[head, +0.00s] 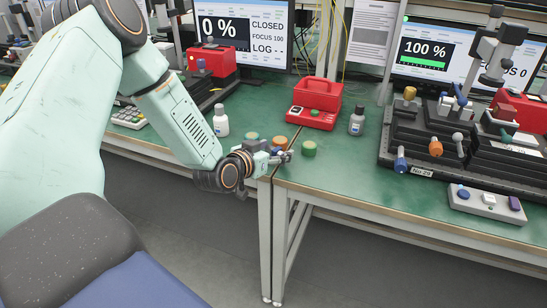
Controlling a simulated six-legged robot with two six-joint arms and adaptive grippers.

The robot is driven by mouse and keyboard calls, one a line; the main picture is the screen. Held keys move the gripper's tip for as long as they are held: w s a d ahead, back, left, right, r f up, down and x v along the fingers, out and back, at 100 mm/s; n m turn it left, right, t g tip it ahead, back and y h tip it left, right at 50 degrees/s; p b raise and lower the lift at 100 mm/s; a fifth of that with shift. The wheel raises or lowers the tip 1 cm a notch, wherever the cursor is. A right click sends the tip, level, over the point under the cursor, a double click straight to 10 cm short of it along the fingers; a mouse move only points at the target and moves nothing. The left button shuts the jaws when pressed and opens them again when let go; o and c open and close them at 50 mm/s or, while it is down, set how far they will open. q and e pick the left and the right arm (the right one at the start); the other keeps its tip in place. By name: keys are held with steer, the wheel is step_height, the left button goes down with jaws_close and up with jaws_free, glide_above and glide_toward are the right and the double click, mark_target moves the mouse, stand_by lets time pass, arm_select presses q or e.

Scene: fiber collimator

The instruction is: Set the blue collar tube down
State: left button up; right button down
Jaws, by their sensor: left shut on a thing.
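My left gripper (281,157) is at the front edge of the green tables, close to the seam between them. It is shut on a small tube, taken as the blue collar tube; the fingers hide most of it and its collar colour is hard to make out. An orange round piece (279,143) sits just behind the gripper. I cannot tell whether the held tube touches the table. My right gripper is not in view.
A red box (318,97) stands behind on a red base. A black optical stand (414,168) with blue and orange knobs fills the right. Green tabletop (335,165) is bare right of the gripper. Monitors read 0 % and 100 %.

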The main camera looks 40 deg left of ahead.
arm_select(q)
steer(key=shift+w+d+f, duration=0.1)
steer(key=shift+d+f, duration=0.1)
steer(key=shift+f, duration=0.35)
steer(key=shift+d+r, duration=0.3)
steer(key=shift+d, duration=0.05)
steer(key=shift+a+f, duration=0.2)
steer(key=shift+a, duration=0.05)
steer(key=o, duration=0.8)
steer(key=shift+a, duration=0.1)
steer(key=o, duration=0.4)
steer(key=shift+d, duration=0.25)
steer(key=shift+a, duration=0.1)
